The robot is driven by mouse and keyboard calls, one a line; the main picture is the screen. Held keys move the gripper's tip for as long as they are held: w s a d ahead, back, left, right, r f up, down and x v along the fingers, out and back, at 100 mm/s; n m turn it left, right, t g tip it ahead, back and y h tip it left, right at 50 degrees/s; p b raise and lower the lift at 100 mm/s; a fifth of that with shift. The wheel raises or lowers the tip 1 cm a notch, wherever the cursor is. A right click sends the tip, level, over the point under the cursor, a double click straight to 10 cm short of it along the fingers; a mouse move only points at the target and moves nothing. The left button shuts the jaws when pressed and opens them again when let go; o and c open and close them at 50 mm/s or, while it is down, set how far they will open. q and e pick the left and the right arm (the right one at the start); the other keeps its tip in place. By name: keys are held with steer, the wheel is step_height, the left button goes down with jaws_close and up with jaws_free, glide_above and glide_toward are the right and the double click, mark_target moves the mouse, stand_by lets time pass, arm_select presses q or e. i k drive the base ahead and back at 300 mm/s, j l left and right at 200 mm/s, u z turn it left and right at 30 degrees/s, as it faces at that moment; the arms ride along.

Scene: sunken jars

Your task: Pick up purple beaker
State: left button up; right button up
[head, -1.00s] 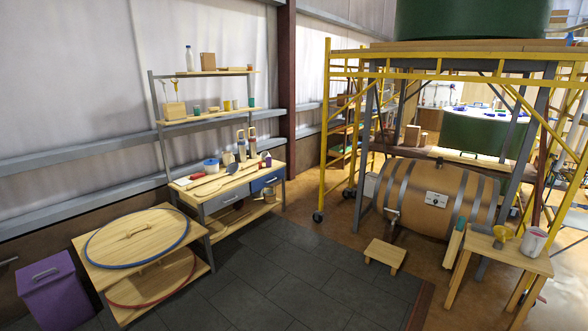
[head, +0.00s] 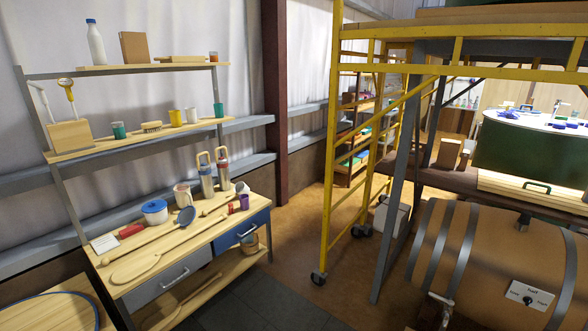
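A small purple beaker (head: 244,202) stands at the right end of the wooden workbench top (head: 140,277), near its right edge. A red item (head: 234,207) is close beside it on the left, and a grey-topped item (head: 241,188) is just behind it. The beaker looks upright, though it is small in the picture. Neither of my grippers is in view.
The bench also carries metal flasks (head: 207,180), a white jug (head: 183,196), a blue-lidded pot (head: 155,211) and long spoons. Shelves (head: 140,138) hold cups above. A yellow scaffold (head: 331,150) and wooden barrel (head: 480,265) stand right. Dark floor (head: 255,300) is open in front.

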mark_target(244, 202)
steer(key=i, duration=3.2)
steer(key=i+u, duration=0.2)
steer(key=k, duration=0.1)
